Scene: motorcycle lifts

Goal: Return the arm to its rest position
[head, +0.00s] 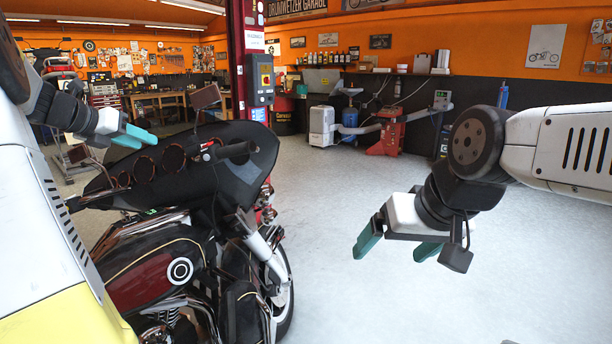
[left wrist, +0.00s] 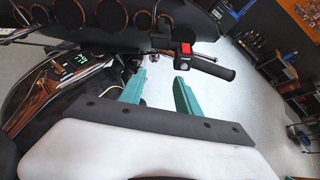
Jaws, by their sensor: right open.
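My left gripper (head: 135,137) reaches in from the left in the head view, in front of the motorcycle's dark fairing. In the left wrist view its teal fingers (left wrist: 158,96) stand apart with nothing between them. The motorcycle's handlebar grip (left wrist: 212,68) with a red switch (left wrist: 184,48) lies just beyond the fingertips there; I cannot tell any touch. My right gripper (head: 398,248) hangs over bare floor at the right of the head view. Its teal fingers are apart and empty.
The motorcycle (head: 150,265) with a dark red tank fills the lower left. A red column (head: 238,60) with a control box (head: 261,78) rises behind it. A red machine (head: 392,133) and a white unit (head: 321,125) stand at the back wall. The floor (head: 340,240) at centre is clear.

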